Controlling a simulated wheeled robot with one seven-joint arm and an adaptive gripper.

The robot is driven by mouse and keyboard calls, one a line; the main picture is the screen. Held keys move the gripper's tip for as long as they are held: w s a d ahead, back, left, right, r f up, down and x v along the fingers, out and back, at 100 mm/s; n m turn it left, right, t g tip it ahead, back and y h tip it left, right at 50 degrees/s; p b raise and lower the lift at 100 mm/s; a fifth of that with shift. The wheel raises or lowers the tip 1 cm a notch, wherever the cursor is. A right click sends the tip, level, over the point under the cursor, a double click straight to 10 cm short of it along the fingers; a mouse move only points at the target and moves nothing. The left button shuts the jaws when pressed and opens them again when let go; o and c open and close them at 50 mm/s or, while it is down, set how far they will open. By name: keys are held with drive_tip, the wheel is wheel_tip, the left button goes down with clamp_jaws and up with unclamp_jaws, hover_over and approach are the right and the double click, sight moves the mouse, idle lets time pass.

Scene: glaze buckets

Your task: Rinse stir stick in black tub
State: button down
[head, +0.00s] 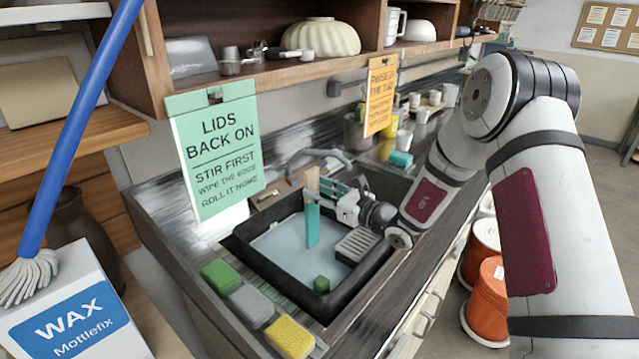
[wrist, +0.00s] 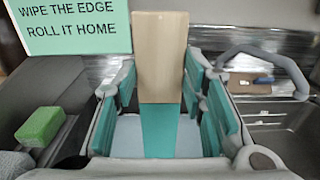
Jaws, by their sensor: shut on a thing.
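The black tub (head: 362,282) sits in the counter and holds pale blue water (head: 278,247). My gripper (head: 318,197) is over the tub, shut on the stir stick. The stick has a tan upper part and a teal lower part (head: 313,228). It stands roughly upright, its teal end pointing down at the water; I cannot tell whether the tip is under the surface. In the wrist view the stick (wrist: 162,60) is between the teal-padded fingers, tan part up, with pale water behind the fingers.
Green (head: 220,276), grey (head: 251,305) and yellow (head: 290,338) sponges line the near edge. A curved faucet (head: 318,157) is behind. A green sign (head: 215,155) hangs at left.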

sight(315, 217)
drive_tip(key=shift+f+b, duration=1.2)
drive_tip(key=shift+f, duration=3.4)
drive_tip(key=shift+w+d, duration=0.1)
